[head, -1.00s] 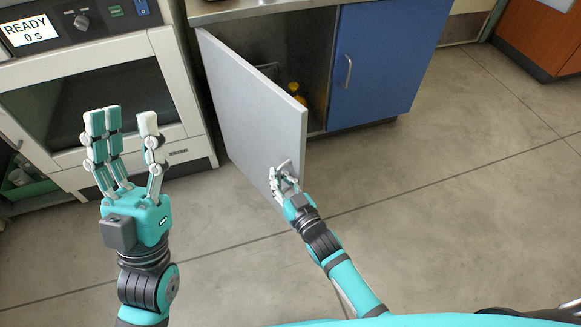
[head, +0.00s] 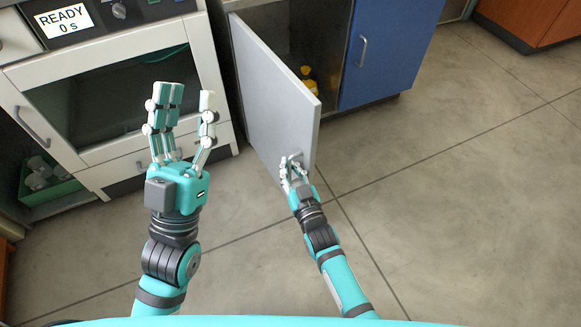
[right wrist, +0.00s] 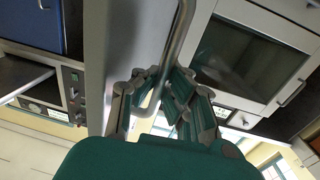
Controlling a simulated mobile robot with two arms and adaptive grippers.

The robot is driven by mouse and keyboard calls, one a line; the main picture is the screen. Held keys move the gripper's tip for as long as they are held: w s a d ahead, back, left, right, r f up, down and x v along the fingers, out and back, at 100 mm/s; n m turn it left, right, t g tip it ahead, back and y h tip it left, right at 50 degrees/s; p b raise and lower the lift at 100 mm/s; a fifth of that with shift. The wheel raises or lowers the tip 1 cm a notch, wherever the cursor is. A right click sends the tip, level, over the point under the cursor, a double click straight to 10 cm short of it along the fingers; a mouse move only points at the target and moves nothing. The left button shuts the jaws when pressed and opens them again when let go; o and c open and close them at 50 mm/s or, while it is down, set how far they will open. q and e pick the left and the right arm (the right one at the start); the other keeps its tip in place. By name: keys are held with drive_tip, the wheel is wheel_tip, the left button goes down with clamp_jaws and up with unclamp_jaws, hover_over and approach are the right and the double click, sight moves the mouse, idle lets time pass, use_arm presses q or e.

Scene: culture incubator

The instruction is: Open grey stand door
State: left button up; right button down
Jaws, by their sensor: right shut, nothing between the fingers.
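The grey stand door (head: 270,95) stands wide open in the head view, swung out from a low cabinet. Its bar handle (right wrist: 178,45) shows in the right wrist view, beside the door's grey face. My right gripper (head: 293,168) is at the handle near the door's lower free corner. In the right wrist view its fingers (right wrist: 160,100) are closed in around the handle's end, with nothing visibly pinched between them. My left gripper (head: 185,100) is open and empty, fingers up, in front of the white incubator.
The incubator (head: 110,95) with a READY display stands left of the door. A blue cabinet door (head: 385,50) is shut at the right. A yellow item (head: 307,80) sits inside the dark cabinet. A green bin (head: 50,185) is at far left. The floor at right is clear.

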drive_tip(key=shift+s+d+f, duration=0.1)
drive_tip(key=shift+s+f, duration=0.05)
drive_tip(key=shift+f, duration=0.2)
drive_tip(key=c, duration=1.6)
unclamp_jaws()
drive_tip(key=shift+r, duration=0.25)
drive_tip(key=shift+c, duration=0.2)
drive_tip(key=v, duration=1.2)
